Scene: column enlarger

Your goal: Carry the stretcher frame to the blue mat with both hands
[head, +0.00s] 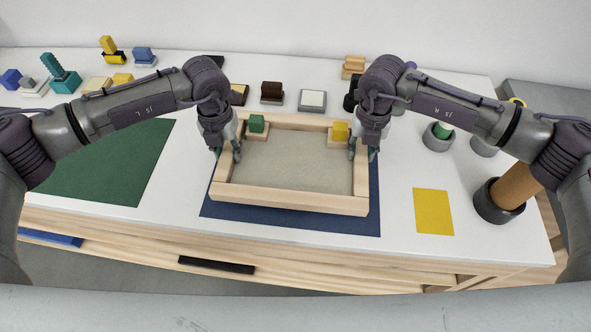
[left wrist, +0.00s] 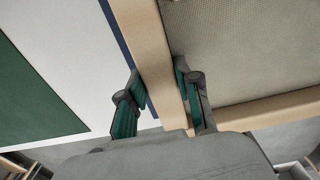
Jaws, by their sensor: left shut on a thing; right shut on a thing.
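The stretcher frame (head: 290,200) is a pale wooden rectangle with a grey-beige panel inside. In the head view it is over the blue mat (head: 300,222), which shows along its front and right edges. I cannot tell whether it touches the mat. My left gripper (head: 227,155) is shut on the frame's left bar, and the left wrist view shows its green-padded fingers (left wrist: 160,108) on either side of that bar (left wrist: 150,50). My right gripper (head: 362,150) is shut on the right bar. A green block (head: 257,123) and a yellow block (head: 340,130) show at the frame's far corners.
A green mat (head: 110,160) lies to the left, and a yellow sheet (head: 433,211) to the right. A dark cup with a brown cylinder (head: 515,187) stands at the right edge. Several small blocks and stands line the back. A drawer with a black handle (head: 216,264) is below.

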